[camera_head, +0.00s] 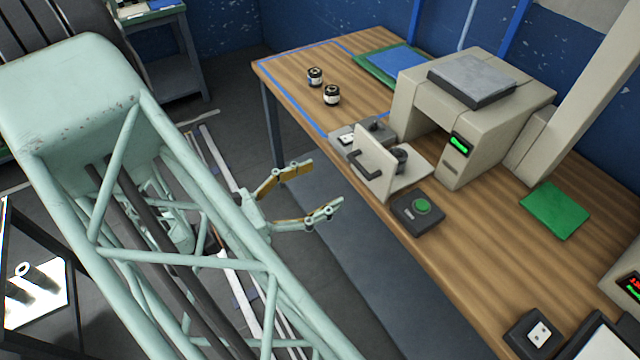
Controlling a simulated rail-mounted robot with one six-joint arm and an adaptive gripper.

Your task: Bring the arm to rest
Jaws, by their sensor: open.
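My gripper (318,187) is open, with its two pale green fingers spread apart and nothing between them. It hangs over the floor, just left of the wooden table's (300,75) front edge, and touches nothing that I can see. My pale green lattice arm fills the left of the view and hides part of the wrist.
On the table stand a beige machine (470,110) with a lit green display, an upright plate with a dark handle (374,165), and a green button box (418,212). Two small dark rolls (332,95) stand at the back left.

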